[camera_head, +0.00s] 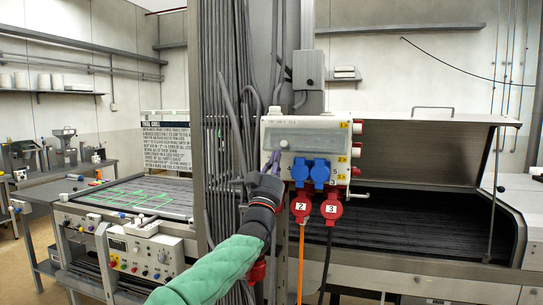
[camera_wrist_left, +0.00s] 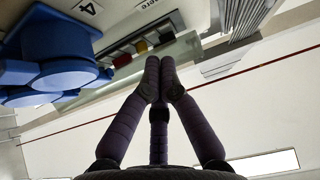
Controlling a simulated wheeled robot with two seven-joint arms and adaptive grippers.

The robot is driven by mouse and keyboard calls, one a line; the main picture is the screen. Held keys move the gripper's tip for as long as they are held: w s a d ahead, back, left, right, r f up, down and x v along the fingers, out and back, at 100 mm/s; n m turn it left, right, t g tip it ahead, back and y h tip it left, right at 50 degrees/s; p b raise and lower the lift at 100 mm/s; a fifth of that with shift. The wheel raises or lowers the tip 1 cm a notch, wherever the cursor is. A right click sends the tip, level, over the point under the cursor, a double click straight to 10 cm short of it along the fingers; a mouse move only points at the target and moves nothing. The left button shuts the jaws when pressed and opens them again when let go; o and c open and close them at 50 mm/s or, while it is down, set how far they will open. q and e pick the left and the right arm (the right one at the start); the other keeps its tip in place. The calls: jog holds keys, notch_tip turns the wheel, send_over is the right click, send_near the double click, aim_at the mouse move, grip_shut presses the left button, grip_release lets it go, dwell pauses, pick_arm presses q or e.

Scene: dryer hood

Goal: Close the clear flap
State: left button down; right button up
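A grey power box (camera_head: 340,148) hangs on the column in the head view, with blue sockets (camera_head: 320,172) and red plugs (camera_head: 331,208) at its lower part. In the left wrist view a recessed row of small coloured switches (camera_wrist_left: 140,46) shows close by. A thin, greenish see-through strip beside them looks like the clear flap (camera_wrist_left: 180,52); its angle is hard to tell. My left gripper (camera_head: 272,162) is at the box's lower left, left of the blue sockets. Its purple fingertips (camera_wrist_left: 160,65) meet, with nothing visible between them, and overlap the strip in view; contact is unclear. My right gripper is out of view.
Grey cables (camera_head: 222,120) run down the column left of the box. Orange and black cables hang from the red plugs. A dryer with a raised hood (camera_head: 425,155) stands at the right, and a control bench (camera_head: 145,250) at the left.

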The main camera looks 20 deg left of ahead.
pick_arm(q)
jog(key=shift+w+f, duration=0.25)
jog(key=shift+w, duration=0.3)
jog(key=shift+w+f, duration=0.25)
jog(key=shift+w, duration=0.3)
jog(key=shift+f, duration=0.1)
